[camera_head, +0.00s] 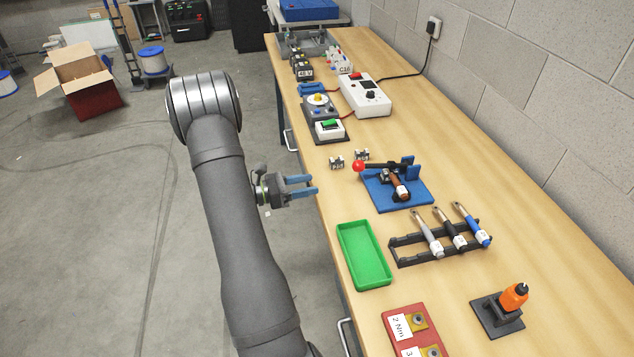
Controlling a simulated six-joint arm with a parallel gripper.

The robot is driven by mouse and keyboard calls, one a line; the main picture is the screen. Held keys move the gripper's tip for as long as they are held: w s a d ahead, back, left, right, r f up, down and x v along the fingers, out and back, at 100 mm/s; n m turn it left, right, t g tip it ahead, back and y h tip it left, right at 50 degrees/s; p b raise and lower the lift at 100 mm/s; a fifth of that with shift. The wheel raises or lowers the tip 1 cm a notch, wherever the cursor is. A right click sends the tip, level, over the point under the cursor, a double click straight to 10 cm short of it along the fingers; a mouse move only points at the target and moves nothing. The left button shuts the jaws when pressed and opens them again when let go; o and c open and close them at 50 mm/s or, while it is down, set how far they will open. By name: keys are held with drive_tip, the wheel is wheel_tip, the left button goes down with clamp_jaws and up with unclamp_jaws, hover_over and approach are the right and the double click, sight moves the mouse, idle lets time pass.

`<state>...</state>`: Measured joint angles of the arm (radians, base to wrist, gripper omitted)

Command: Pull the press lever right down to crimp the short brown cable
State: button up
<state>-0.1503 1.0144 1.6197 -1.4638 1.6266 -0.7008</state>
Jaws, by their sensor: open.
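The press stands on a blue base plate (420,197) on the workbench, right of my gripper. Its dark lever (378,167) ends in a red ball knob (359,166) that points left, towards the bench's near edge. I cannot tell the lever's exact angle from this view. A short brown piece (399,188), which looks like the brown cable, lies at the press with a pale tag at its front end; its far end is partly hidden by the press. My gripper (314,185) is open and empty, its blue fingers pointing right at the bench edge, apart from the knob.

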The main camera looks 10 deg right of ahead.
drive_tip(key=shift+a, duration=0.1)
drive_tip(key=shift+r+m, duration=0.15)
drive_tip(key=shift+m, duration=0.15)
drive_tip(key=c, duration=0.6)
drive_tip(key=shift+w+d+r+m+g, duration=0.2)
drive_tip(key=shift+r+m+g, duration=0.1)
drive_tip(key=shift+m, duration=0.4)
drive_tip(key=c, duration=0.4)
drive_tip(key=d+r+m+y, duration=0.1)
drive_tip(key=r+m, duration=0.1)
drive_tip(key=m, duration=0.3)
drive_tip(key=d+r+m+g+y, duration=0.1)
drive_tip(key=r+m, duration=0.1)
drive_tip(key=m, duration=0.4)
drive_tip(key=w+r+m+g+y, duration=0.1)
drive_tip(key=r+m, duration=0.1)
drive_tip(key=m, duration=0.3)
drive_tip(key=shift+d+r+y, duration=0.3)
drive_tip(key=shift+d+r, duration=0.1)
clamp_jaws()
wheel_tip(320, 180, up, 10)
drive_tip(key=w+d+m+y, duration=0.2)
drive_tip(key=m+y, duration=0.2)
drive_tip(key=m, duration=1.6)
drive_tip(key=a+f+x, duration=0.1)
drive_tip(key=f+x, duration=0.1)
drive_tip(key=x, duration=1)
drive_tip(key=shift+a+f+t, duration=0.15)
drive_tip(key=shift+f+t, duration=0.15)
drive_tip(key=shift+f, duration=0.1)
